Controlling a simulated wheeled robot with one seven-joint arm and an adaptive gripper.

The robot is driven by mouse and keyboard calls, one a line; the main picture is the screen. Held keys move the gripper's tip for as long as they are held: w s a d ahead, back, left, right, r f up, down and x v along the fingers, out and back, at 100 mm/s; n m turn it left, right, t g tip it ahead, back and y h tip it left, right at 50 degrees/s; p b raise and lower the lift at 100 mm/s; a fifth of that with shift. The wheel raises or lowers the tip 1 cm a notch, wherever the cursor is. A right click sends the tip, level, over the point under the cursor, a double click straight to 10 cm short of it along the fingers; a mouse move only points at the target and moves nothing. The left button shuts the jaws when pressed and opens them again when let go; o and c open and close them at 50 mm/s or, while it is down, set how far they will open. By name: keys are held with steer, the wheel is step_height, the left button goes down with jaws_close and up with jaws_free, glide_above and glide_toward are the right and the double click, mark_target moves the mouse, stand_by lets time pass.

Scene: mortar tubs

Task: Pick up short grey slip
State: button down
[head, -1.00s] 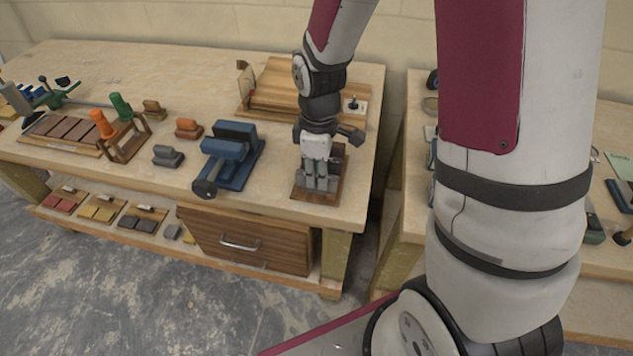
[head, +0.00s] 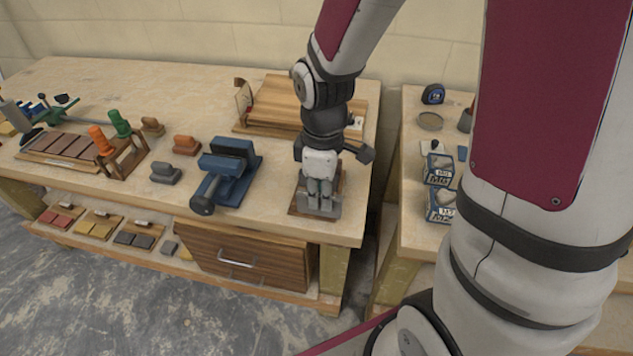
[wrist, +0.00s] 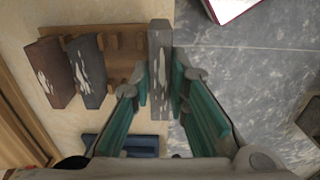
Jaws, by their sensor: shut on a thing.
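My gripper (wrist: 160,85) is shut on a grey slip (wrist: 159,60), a narrow block with pale worn patches. The slip is upright between the green-lined fingers, at the edge of the wooden rack (wrist: 122,40) in the wrist view. Two other slips, a dark grey one (wrist: 87,70) and a brownish one (wrist: 49,72), sit in the rack to the left, apart from the fingers. In the head view my gripper (head: 319,194) is over the front of the rack (head: 298,200), and the arm hides part of it. I cannot tell the slip's exact height above the rack.
A blue tool (head: 230,170) stands left of the rack. A wooden board (head: 285,98) lies behind it. The bench (head: 95,85) ends close to the gripper, with floor beyond. A second bench at right holds boxes (head: 440,170) and a tape measure (head: 433,94).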

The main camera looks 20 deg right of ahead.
mark_target(331, 216)
steer(key=s+r+p, duration=0.1)
steer(key=s+p, duration=0.1)
steer(key=s, duration=0.4)
steer(key=shift+s+a+p, duration=0.25)
steer(key=shift+a+p, duration=0.15)
steer(key=shift+a, duration=0.05)
steer(key=shift+s+r+p, duration=0.1)
steer(key=shift+s+p, duration=0.05)
steer(key=shift+p, duration=0.25)
